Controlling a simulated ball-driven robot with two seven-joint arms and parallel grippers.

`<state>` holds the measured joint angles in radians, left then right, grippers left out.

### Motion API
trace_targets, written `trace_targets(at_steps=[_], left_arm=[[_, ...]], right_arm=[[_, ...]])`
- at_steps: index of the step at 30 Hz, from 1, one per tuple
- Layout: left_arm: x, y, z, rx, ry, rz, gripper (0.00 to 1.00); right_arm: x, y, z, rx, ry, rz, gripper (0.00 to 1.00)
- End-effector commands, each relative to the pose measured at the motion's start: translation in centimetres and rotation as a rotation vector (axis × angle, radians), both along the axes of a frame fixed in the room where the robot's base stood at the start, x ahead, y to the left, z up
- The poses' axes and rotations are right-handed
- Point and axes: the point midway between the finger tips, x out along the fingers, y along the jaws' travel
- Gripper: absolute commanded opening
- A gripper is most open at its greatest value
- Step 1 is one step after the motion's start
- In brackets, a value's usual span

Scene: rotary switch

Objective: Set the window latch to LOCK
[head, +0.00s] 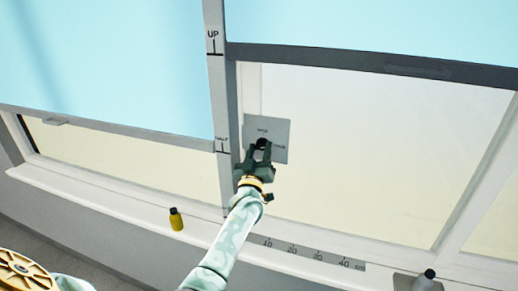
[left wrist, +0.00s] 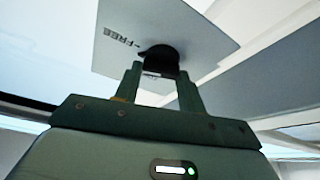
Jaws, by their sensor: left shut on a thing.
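The window latch is a grey square plate (head: 280,127) with a round black knob (head: 262,143) on the window frame, right of the upright post. The plate carries small labels, too small to read surely in the head view. In the left wrist view, the plate (left wrist: 200,30) shows the word FREE with a dash beside the black knob (left wrist: 160,52). My left gripper (head: 256,158) reaches up from below; in the left wrist view its fingers (left wrist: 160,78) are shut on the knob, one at each side. My right gripper is not in view.
Blue blinds (head: 110,60) hang left and upper right. The post (head: 215,90) is marked UP and HALF. A centimetre scale (head: 305,251) lies along the sill.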

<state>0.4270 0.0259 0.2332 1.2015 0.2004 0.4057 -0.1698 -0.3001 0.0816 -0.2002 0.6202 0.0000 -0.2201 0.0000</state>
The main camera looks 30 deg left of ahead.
Motion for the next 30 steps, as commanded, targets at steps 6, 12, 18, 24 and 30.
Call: trace_targets(at_steps=[6,12,18,24,30], left_arm=[[0.0,-0.1,0.3,-0.202,-0.045,0.000,0.17],[0.0,-0.2,0.3,-0.387,-0.090,0.000,0.17],[0.1,-0.3,0.4,-0.571,-0.133,-0.001,0.17],[0.0,-0.3,0.5,-0.756,-0.177,0.000,0.17],[0.0,-0.3,0.5,-0.930,-0.220,0.000,0.17]], right_arm=[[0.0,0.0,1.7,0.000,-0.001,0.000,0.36],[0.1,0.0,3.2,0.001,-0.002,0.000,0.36],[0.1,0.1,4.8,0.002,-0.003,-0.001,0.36],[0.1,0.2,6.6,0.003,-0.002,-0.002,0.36],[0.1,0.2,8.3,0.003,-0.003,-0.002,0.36]])
